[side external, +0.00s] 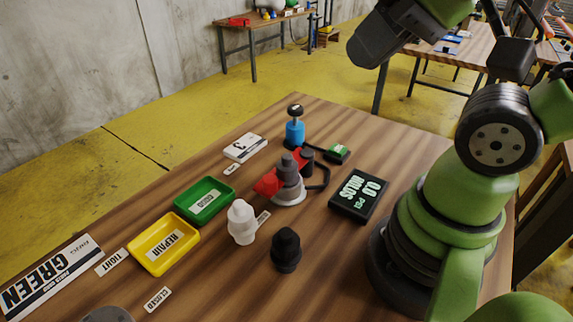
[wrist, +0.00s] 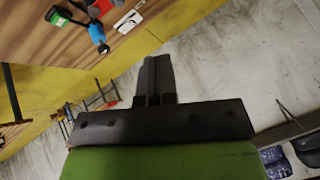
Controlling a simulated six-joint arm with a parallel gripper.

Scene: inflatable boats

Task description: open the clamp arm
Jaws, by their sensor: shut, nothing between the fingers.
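A red clamp-like part (side external: 267,184) sits beside a dark grey valve (side external: 288,172) on a pale round base in the middle of the table; more red shows behind the valve. I cannot tell which piece is the clamp arm or how it is set. In the wrist view a bit of red (wrist: 104,5) shows at the top edge. My gripper (wrist: 157,62) is shut and empty, its dark fingers together. In the side view its dark body (side external: 380,38) is high above the table's back right, well apart from the red part.
A blue cylinder with a black knob (side external: 295,133) stands behind the red part. A white valve (side external: 241,222) and a black valve (side external: 286,250) stand in front. A pressure display (side external: 358,196) lies right. Green (side external: 219,207) and yellow (side external: 148,262) trays lie left.

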